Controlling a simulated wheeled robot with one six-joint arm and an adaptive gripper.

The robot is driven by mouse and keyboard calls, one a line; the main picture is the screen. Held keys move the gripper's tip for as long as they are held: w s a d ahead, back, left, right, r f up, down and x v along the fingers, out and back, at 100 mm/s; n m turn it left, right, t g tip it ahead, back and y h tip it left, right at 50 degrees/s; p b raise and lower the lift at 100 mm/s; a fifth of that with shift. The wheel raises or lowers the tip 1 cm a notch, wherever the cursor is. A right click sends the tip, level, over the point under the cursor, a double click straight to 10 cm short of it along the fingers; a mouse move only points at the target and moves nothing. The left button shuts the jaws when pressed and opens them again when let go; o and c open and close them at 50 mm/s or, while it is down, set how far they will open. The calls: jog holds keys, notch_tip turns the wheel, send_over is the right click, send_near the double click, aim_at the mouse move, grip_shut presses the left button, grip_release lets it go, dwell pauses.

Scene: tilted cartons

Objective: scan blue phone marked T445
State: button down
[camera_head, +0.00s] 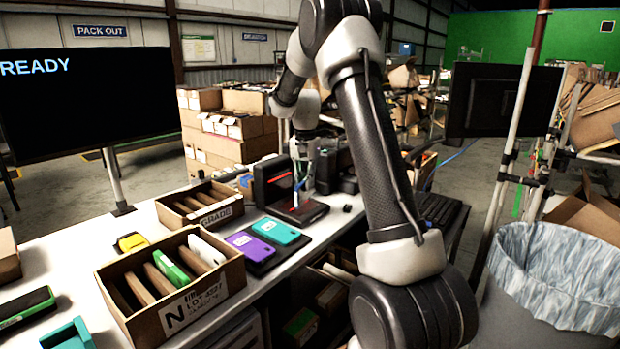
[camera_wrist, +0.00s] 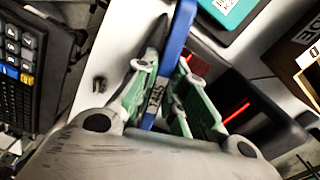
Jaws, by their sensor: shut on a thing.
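My gripper (camera_wrist: 168,105) is shut on the blue phone (camera_wrist: 179,38), seen edge-on between the green finger pads in the wrist view. A white label on the phone's edge reads T445. The scanner (camera_head: 272,180) is a black upright box with a red light. A red line also shows on its dark surface in the wrist view (camera_wrist: 237,112). Whether the phone touches the scanner is unclear.
A purple phone (camera_head: 250,246) and a teal phone (camera_head: 276,230) lie on a black pad. A carton of dividers (camera_head: 215,300) holds a green and a white phone. A second carton (camera_head: 222,215) stands behind. The monitor (camera_head: 90,100) reads READY. A keyboard (camera_head: 437,210) lies right.

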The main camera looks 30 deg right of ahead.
jog(key=shift+w+f, duration=0.1)
jog(key=shift+r, duration=2.55)
